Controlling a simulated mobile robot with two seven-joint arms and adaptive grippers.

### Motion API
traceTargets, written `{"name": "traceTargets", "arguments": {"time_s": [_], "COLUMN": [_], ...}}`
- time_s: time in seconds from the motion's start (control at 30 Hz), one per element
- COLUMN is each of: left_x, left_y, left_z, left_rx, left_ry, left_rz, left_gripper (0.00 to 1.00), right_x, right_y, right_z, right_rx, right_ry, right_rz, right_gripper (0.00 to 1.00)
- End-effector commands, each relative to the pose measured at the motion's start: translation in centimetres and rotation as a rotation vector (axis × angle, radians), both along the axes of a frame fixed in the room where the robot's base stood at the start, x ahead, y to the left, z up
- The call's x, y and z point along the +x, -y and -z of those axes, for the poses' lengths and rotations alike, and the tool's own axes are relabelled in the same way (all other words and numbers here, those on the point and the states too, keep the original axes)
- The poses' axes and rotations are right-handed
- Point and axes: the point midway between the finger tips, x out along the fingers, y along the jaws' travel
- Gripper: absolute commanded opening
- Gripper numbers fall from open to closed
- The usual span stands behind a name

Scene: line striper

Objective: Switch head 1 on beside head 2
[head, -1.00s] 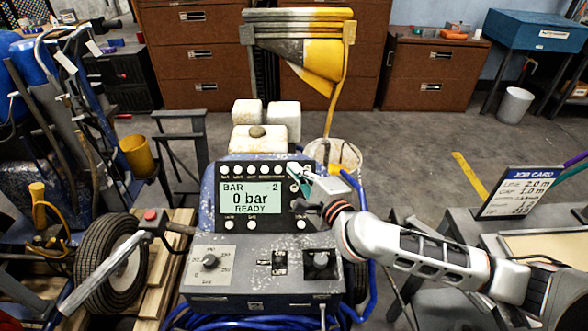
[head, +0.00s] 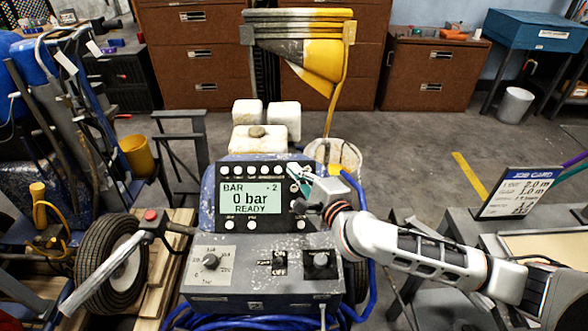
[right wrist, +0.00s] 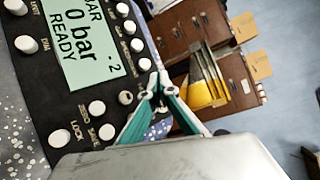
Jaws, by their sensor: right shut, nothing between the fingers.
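The line striper's control panel (head: 212,212) carries a lit display (head: 250,198) reading "BAR", "0 bar", "READY", with a "2" and a small mark before it at top right. The display also fills the upper left of the right wrist view (right wrist: 80,40). White round buttons ring it; a row runs along its top edge (head: 251,170). My right gripper (head: 294,170) is shut and empty at the panel's upper right corner. In the right wrist view its fingertips (right wrist: 157,82) are close to the end button of that row (right wrist: 145,64); contact cannot be told. My left gripper is not in view.
A handlebar with a red button (head: 151,215) is at the left. A job card (head: 518,192) stands on the right table. White canisters (head: 284,119) are behind the panel.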

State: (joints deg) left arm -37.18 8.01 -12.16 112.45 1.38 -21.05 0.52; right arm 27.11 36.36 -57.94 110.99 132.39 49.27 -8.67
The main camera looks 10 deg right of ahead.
Motion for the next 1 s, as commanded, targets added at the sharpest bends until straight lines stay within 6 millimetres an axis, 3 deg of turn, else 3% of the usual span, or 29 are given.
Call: {"name": "traceTargets", "arguments": {"time_s": [1.0], "left_x": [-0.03], "left_y": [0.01], "left_z": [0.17], "left_rx": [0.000], "left_ry": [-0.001], "left_rz": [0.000], "left_gripper": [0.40], "right_x": [0.55], "right_y": [0.10], "right_z": [0.56], "right_rx": [-0.001], "right_ry": [0.001], "right_rz": [0.000], "right_gripper": [0.00]}}
